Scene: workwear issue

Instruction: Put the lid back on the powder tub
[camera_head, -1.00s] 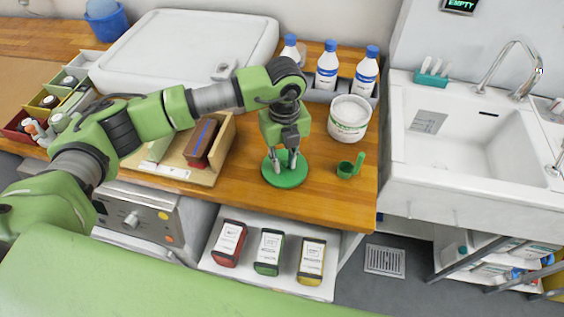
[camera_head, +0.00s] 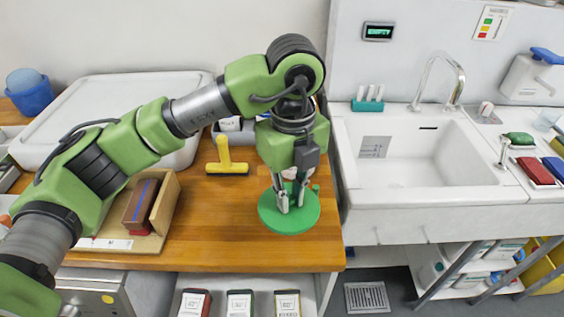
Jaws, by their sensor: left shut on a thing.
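My left gripper (camera_head: 291,203) is shut on the green round lid (camera_head: 290,224), holding it by its top with the disc roughly level. The lid looks raised above the wooden counter, near the counter's right end. The white powder tub is almost wholly hidden behind the gripper and its wrist; only a pale patch shows between the fingers. I cannot tell how far the lid is from the tub. My right gripper is not in view.
A yellow-handled tool (camera_head: 225,157) stands on the wooden counter (camera_head: 215,225). A wooden holder (camera_head: 163,210) with a brown block is at left. The large white bin lid (camera_head: 100,110) lies behind. The sink (camera_head: 430,165) adjoins at right. The green scoop is mostly hidden.

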